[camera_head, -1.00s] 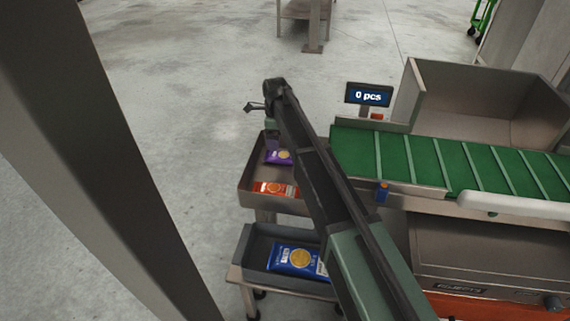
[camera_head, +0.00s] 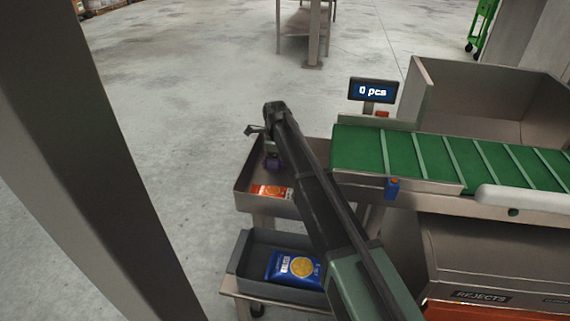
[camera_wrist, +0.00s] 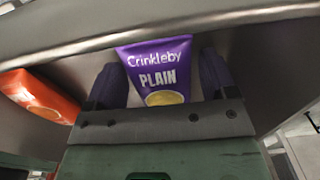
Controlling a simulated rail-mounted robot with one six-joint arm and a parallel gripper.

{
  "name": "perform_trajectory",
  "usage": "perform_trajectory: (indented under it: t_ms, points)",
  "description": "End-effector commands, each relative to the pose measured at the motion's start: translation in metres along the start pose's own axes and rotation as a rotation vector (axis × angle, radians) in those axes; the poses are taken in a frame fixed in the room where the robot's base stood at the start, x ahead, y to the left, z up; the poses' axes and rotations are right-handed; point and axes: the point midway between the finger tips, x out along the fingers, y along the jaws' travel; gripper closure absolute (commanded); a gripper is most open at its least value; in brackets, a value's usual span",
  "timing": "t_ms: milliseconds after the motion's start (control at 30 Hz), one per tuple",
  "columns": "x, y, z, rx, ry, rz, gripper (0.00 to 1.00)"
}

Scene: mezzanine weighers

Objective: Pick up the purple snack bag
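The purple snack bag (camera_wrist: 160,62), marked "Crinkleby PLAIN", lies in the upper metal tray (camera_head: 242,178). In the wrist view it sits between the two dark fingers of my gripper (camera_wrist: 163,82), and its lower part is hidden by the gripper body. The fingers are spread to either side of the bag; I see no clear grip on it.
An orange snack bag (camera_head: 270,191) lies nearer in the same tray; it also shows at left in the wrist view (camera_wrist: 40,95). A blue snack bag (camera_head: 293,268) lies in the lower grey tray (camera_head: 245,262). The green conveyor (camera_head: 405,155) and display (camera_head: 373,91) stand to the right.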

Motion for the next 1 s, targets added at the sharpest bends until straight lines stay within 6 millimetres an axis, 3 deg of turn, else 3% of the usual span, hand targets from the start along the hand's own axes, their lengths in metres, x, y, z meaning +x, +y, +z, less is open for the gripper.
perform_trajectory:
  t_ms: [33,233,467,667,833,1000]
  points:
    - [0.000,0.000,0.000,0.000,0.000,0.000,0.29]
    - [0.000,0.000,0.000,0.000,0.000,0.000,0.60]
    - [-0.001,0.000,0.000,0.000,0.000,0.000,0.61]
    - [-0.013,0.000,0.000,0.000,0.000,0.000,0.61]
    - [-0.041,0.000,0.000,0.000,0.000,0.000,0.61]
    - [-0.097,0.000,0.000,0.000,0.000,0.000,0.61]
